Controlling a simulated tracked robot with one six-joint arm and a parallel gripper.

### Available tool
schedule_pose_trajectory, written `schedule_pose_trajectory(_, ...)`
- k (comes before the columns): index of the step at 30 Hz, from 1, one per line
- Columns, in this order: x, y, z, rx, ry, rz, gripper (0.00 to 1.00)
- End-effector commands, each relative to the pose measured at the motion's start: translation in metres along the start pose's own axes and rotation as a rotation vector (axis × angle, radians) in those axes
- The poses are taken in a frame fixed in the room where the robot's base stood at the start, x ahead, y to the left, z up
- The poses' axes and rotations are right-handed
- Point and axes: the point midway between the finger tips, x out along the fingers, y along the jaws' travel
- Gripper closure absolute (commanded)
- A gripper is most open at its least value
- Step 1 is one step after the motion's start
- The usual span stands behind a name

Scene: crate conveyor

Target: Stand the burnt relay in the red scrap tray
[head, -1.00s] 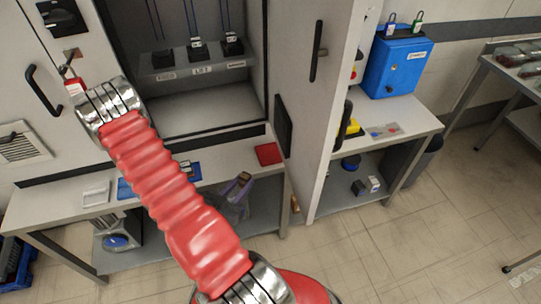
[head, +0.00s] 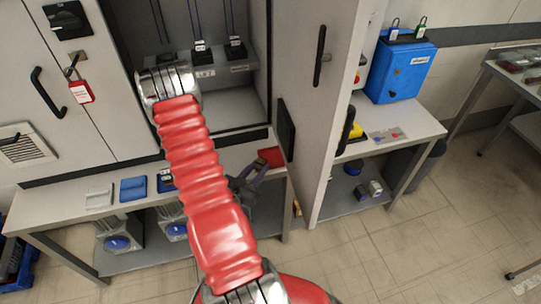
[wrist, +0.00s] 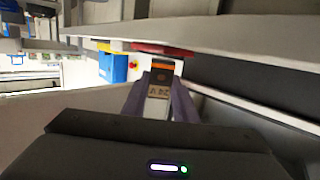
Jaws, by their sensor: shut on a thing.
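The burnt relay (wrist: 159,91) is a small pale block with dark marks on its face and an orange and black end. In the wrist view it sits between the two purple fingers of my gripper (wrist: 160,80), which is shut on it. In the head view my gripper (head: 256,171) is at the bench's front right, just in front of the red scrap tray (head: 270,155). The relay is mostly hidden there. The tray is flat and shallow; in the wrist view it shows edge-on as a red strip (wrist: 148,48) beyond the relay. I cannot tell whether the relay touches it.
A grey tray (head: 99,198) and a blue tray (head: 133,189) lie on the bench at left. The open cabinet door (head: 312,110) stands close to the right of the red tray. Relays hang in the cabinet above. A blue lock box (head: 400,72) is farther right.

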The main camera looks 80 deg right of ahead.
Motion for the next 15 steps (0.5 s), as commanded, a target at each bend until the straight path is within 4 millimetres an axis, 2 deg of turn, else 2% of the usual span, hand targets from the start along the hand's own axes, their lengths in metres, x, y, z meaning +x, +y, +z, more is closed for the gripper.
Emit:
schedule_pose_trajectory(9, 0.043, 0.001, -0.007, 0.003, 0.001, 0.003, 0.97)
schedule_pose_trajectory(15, 0.049, -0.001, -0.007, 0.000, -0.001, -0.001, 0.97)
